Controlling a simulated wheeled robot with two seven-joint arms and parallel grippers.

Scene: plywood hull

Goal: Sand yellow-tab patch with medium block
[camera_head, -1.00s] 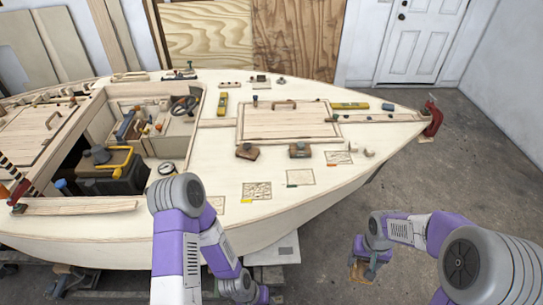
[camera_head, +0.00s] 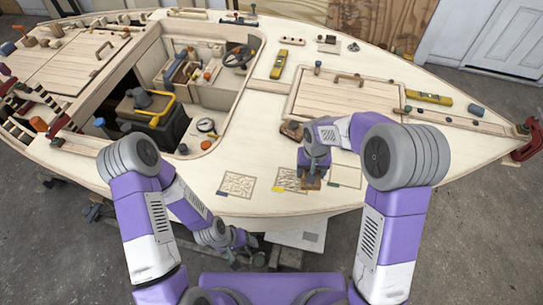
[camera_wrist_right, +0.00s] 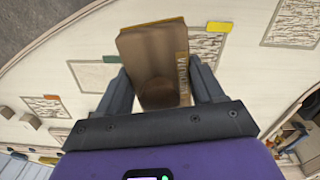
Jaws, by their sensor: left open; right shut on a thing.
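The yellow-tab patch (camera_head: 288,178) is a rough rectangle on the near side of the pale deck, with its yellow tab (camera_head: 278,189) at the near left corner. It also shows in the right wrist view (camera_wrist_right: 208,46), partly hidden by the block. My right gripper (camera_head: 312,176) is shut on a brown sanding block (camera_wrist_right: 152,55) with lettering on its side, at the patch's right edge. My left gripper (camera_head: 247,240) is open and empty, low beside the hull.
A blue-tab patch (camera_head: 237,184) lies to the left and a green-tab patch (camera_head: 347,176) to the right. Another brown block (camera_head: 292,130) sits behind my right gripper. The hatch (camera_head: 325,97) and open cockpit (camera_head: 190,110) are farther back.

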